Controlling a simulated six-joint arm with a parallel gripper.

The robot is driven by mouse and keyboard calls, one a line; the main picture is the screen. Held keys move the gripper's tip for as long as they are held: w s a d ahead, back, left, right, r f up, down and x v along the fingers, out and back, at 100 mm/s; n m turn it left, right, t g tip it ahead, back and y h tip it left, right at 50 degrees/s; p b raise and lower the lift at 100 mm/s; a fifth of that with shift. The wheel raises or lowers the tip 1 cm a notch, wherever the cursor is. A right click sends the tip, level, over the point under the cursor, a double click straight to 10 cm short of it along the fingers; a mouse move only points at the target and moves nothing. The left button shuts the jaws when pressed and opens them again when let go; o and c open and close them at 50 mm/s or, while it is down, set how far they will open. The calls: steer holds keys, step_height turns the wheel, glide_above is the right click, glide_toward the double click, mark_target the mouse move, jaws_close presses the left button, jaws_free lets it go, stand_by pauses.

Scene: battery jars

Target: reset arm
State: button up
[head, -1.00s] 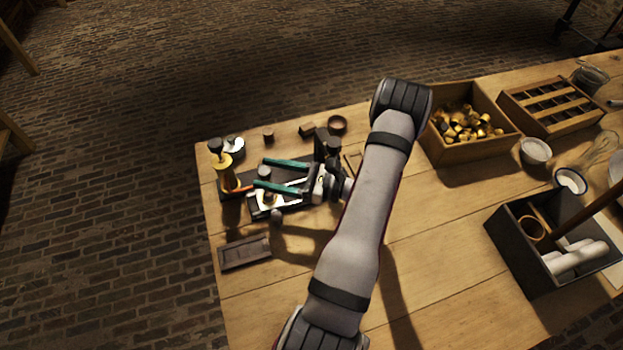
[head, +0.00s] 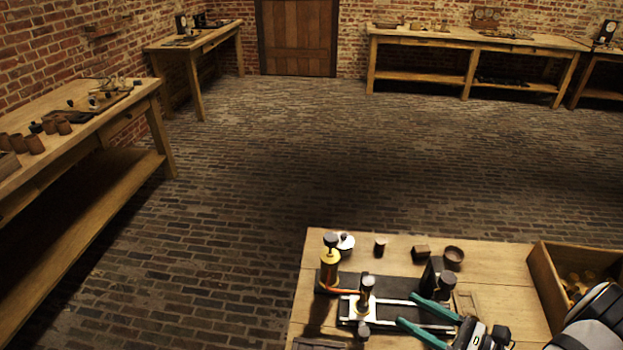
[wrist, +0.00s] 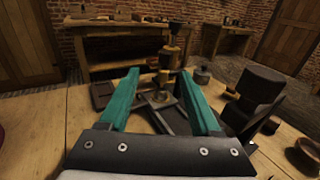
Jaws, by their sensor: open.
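My gripper (head: 407,310) is open, with two teal fingers spread and nothing between them. In the head view its tips point left toward a brass post with a dark knob (head: 366,296), with a gap between. This post stands on a small metal frame on the bench. A taller brass cylinder with a black top (head: 329,268) stands behind it, on a dark base plate. In the wrist view the fingers (wrist: 158,72) frame the brass posts, which stand ahead of the tips.
A black block (head: 432,275) stands close behind the fingers. A small round cup (head: 453,256), a dark stub (head: 380,246) and a silver-white lidded dish (head: 345,243) sit along the bench's back edge. A wooden box (head: 545,285) with brass pieces stands right. Open brick floor lies beyond.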

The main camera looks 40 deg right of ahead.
steer(key=w+a+r+n+g+y, duration=0.3)
steer(key=w+a+r+n+g, duration=0.15)
steer(key=a+n+g, duration=0.4)
steer(key=w+a+r+n+g+y, duration=0.4)
steer(key=a+r+n+g, duration=0.1)
steer(key=a, duration=0.6)
steer(key=s+a+r+n+g+h, duration=0.2)
steer(key=s+a+n+g+h, duration=0.2)
steer(key=s+a+n+h, duration=0.5)
steer(key=s+a+n, duration=0.1)
steer(key=a+n, duration=0.3)
steer(key=n, duration=0.1)
steer(key=shift+a+h, duration=0.4)
